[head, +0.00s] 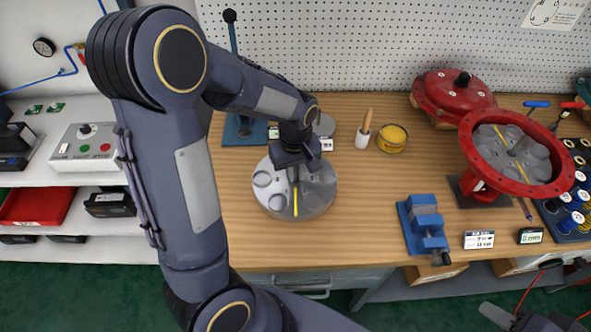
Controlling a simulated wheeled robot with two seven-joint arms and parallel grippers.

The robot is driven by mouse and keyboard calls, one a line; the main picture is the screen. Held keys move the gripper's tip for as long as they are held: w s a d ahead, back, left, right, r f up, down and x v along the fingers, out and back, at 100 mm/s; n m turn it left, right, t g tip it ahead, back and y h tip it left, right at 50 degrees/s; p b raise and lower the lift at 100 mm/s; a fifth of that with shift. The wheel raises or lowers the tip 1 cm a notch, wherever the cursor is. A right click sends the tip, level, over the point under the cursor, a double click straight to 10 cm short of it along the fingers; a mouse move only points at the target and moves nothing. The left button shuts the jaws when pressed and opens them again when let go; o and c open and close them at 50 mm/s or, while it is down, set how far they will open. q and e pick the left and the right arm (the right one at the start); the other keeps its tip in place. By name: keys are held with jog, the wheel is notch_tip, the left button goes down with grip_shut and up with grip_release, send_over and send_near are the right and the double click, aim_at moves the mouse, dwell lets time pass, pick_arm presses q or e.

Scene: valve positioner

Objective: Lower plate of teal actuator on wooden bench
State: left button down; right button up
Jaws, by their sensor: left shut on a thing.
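My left gripper (294,170) points down and is shut on the centre stem of a round grey plate (266,196). The plate is level, with several round recesses and a yellow stripe. It is over the wooden bench (362,217), left of the blue vise; I cannot tell whether it touches the wood. A teal housing (584,88) shows partly at the far right edge. A grey part at the bottom right looks like my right gripper (520,320); it is cut off by the frame, so its fingers are unclear.
A blue press (241,128) stands behind the plate. A brush (364,131), yellow tin (392,137), blue vise (425,228) and an open red housing (468,150) with a similar plate are to the right. A red cover (453,92) lies behind. Bench around the plate's front and right is clear.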

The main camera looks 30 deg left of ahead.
aim_at(296, 181)
pick_arm(q)
jog(key=shift+d+f+b, duration=0.1)
jog(key=shift+f+b, duration=1.8)
jog(key=shift+f, duration=0.6)
jog(key=shift+s+f+b, duration=0.1)
jog(key=shift+f+b, duration=1.2)
jog(key=shift+f, duration=0.35)
jog(key=c, duration=1.4)
grip_release()
notch_tip(296, 181, up, 7)
jog(key=shift+r, duration=0.45)
